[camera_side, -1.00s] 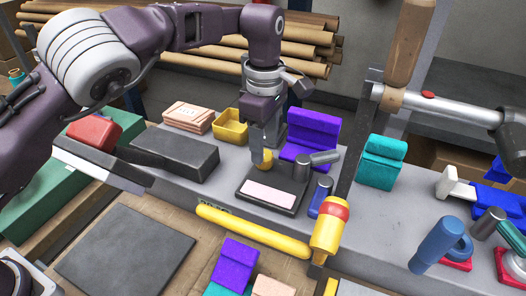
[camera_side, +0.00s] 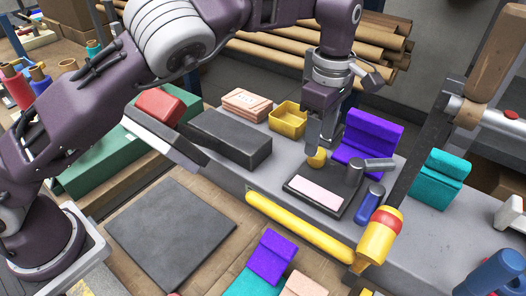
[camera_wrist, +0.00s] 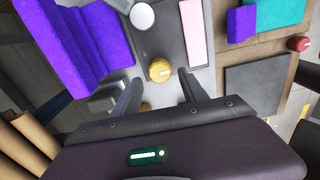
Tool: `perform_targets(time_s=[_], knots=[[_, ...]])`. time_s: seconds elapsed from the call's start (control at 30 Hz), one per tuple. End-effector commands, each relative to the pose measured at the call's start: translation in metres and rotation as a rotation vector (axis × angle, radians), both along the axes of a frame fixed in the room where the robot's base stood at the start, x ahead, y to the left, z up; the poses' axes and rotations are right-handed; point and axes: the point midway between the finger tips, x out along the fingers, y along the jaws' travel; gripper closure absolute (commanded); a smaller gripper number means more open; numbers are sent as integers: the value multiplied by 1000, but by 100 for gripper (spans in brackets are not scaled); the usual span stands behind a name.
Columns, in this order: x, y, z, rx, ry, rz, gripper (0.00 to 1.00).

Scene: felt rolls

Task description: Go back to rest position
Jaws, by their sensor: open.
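My gripper (camera_side: 316,148) points down at the yellow knob (camera_side: 318,159) at the back corner of a dark plate device (camera_side: 296,190) on the grey bench. The device carries a pale pink pad (camera_side: 317,191). In the wrist view my gripper (camera_wrist: 160,92) has its two dark fingers apart, with nothing held between them. The yellow knob (camera_wrist: 160,70) shows just ahead of the gap between the fingertips. Whether a finger touches the knob, I cannot tell.
Purple felt (camera_side: 369,138) stands close behind and right of my gripper. A yellow bin (camera_side: 288,120) and a dark block (camera_side: 229,138) lie to its left. A yellow roll (camera_side: 298,227) lies along the front edge. A yellow bottle (camera_side: 378,237) and a teal felt piece (camera_side: 437,178) stand right.

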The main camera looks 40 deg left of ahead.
Motion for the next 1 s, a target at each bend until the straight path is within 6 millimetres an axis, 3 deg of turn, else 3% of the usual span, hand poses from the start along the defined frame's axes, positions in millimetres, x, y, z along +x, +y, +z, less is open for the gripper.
perform_targets(time_s=[0.07, 0.17, 0.23, 0.37, 0.4, 0.47, 0.57, 0.73, 0.83, 1.0], knots=[[1, 11, 15, -24, -10, -13, 49], [-6, 50, 61, -95, -54, -91, 49], [-26, 84, 98, -144, -106, -207, 49], [-88, 135, 151, -154, -248, -512, 49], [-112, 147, 163, -130, -299, -625, 49], [-150, 163, 173, -63, -371, -804, 49], [-204, 179, 174, 85, -448, -1059, 49], [-285, 201, 139, 318, -440, -1384, 49], [-310, 206, 118, 369, -406, -1469, 49], [-319, 208, 110, 383, -389, -1504, 49]])
